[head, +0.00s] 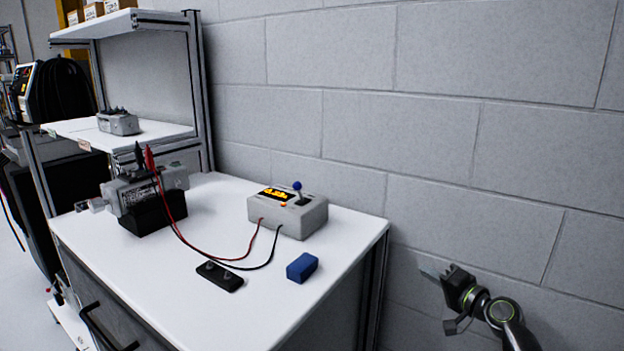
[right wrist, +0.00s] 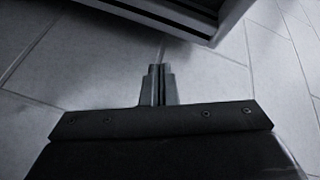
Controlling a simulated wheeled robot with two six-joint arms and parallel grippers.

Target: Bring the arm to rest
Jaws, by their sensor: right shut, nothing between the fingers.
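My right gripper (head: 432,275) is off the right side of the white workbench (head: 222,320), in front of the block wall, holding nothing. In the right wrist view its two fingers (right wrist: 158,72) are pressed together. The floor and a dark edge show beyond them. My left gripper is not in view. On the bench stands a grey box with a lit display and a blue-knobbed lever (head: 288,211). Red and black leads run from it to a grey servo unit (head: 150,188) on a black block (head: 154,214).
A blue block (head: 302,267) and a small black plate with two studs (head: 219,277) lie on the bench front. A shelf (head: 158,133) at the back left holds another grey unit (head: 118,123). The bench's right edge lies left of my right gripper.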

